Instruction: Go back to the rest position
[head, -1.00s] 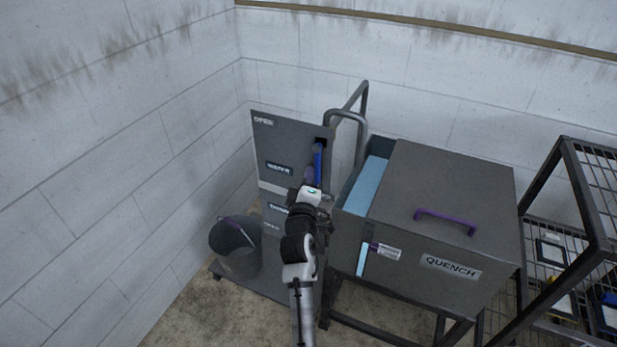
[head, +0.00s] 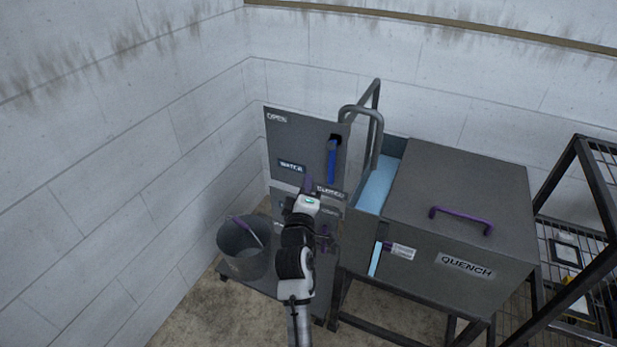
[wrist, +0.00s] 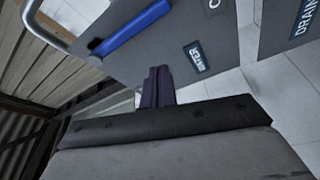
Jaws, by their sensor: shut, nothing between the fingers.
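My gripper (head: 308,184) is in front of the grey valve panel (head: 284,140), at the lower edge of its upper plate in the head view. In the wrist view its dark purple fingers (wrist: 157,88) are together and empty, pointing at the panel. The blue lever (head: 332,160) hangs down from a dark slot at the panel's upper right. In the wrist view the blue lever (wrist: 132,27) lies apart from the fingers, to their upper left. My arm covers part of the lower panel.
A grey bucket (head: 243,247) stands at the panel's foot on the left. The QUENCH tank (head: 455,200), with a purple handle (head: 461,219) and light blue water (head: 376,186), stands on the right. A wire rack (head: 572,240) is at the far right. Bent grey pipes (head: 377,115) rise behind the panel.

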